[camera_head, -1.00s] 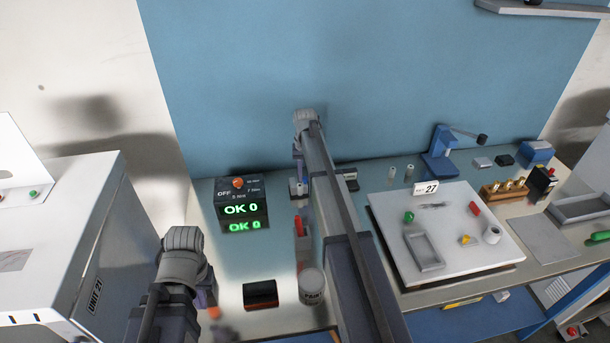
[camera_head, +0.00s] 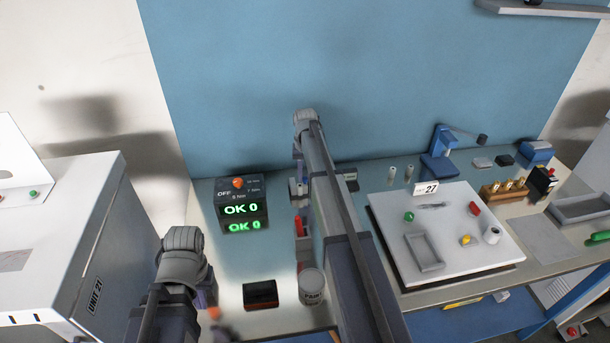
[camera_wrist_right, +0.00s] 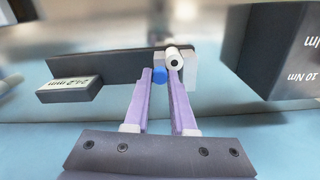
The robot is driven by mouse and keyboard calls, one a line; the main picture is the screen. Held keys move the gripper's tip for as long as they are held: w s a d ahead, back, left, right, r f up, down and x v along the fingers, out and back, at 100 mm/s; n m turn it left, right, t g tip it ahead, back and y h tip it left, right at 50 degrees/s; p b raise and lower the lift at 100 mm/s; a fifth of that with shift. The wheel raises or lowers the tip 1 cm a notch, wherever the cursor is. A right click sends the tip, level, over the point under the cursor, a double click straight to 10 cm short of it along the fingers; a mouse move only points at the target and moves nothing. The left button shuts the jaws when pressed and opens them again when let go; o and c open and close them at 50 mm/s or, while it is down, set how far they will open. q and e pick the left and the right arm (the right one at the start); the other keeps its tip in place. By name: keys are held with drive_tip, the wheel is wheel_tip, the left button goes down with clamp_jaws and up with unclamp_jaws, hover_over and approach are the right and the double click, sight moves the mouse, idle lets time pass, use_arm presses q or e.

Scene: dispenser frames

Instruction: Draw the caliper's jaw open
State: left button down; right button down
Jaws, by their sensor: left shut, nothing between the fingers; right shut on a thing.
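The caliper shows in the right wrist view as a dark beam (camera_wrist_right: 125,66) with a light display block (camera_wrist_right: 68,89) at its left end. The display is upside down and seems to read 24.2 mm. A small blue knob (camera_wrist_right: 159,76) sits at the beam's right part, beside a white cylinder (camera_wrist_right: 173,57). My right gripper (camera_wrist_right: 160,76) has its purple fingers shut on the blue knob. In the head view my right arm covers most of the caliper; its display end (camera_head: 350,181) shows beside the arm. My left gripper (camera_head: 211,293) is shut and empty, low at left, mostly hidden behind its wrist.
A dark readout box (camera_head: 240,207) showing OK 0 stands left of my right arm. A dark tray (camera_head: 260,294) and a labelled can (camera_head: 312,286) stand at the bench front. A white board (camera_head: 455,265) with small parts lies to the right.

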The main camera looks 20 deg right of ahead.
drive_tip(key=d, duration=0.2)
drive_tip(key=s+d, duration=0.1)
drive_tip(key=d, duration=0.1)
use_arm(q)
drive_tip(key=shift+a, duration=0.1)
use_arm(e)
drive_tip(key=c, duration=1.2)
unclamp_jaws()
drive_tip(key=o, duration=0.5)
drive_tip(key=shift+c, duration=0.2)
use_arm(q)
drive_tip(key=shift+r, duration=0.1)
use_arm(e)
drive_tip(key=shift+r, duration=0.1)
use_arm(q)
wheel_tip(320, 180, up, 8)
drive_tip(key=p, duration=0.7)
drive_tip(key=shift+f+p, duration=0.2)
drive_tip(key=shift+p, duration=0.2)
use_arm(e)
wheel_tip(320, 180, up, 8)
drive_tip(key=shift+f, duration=0.15)
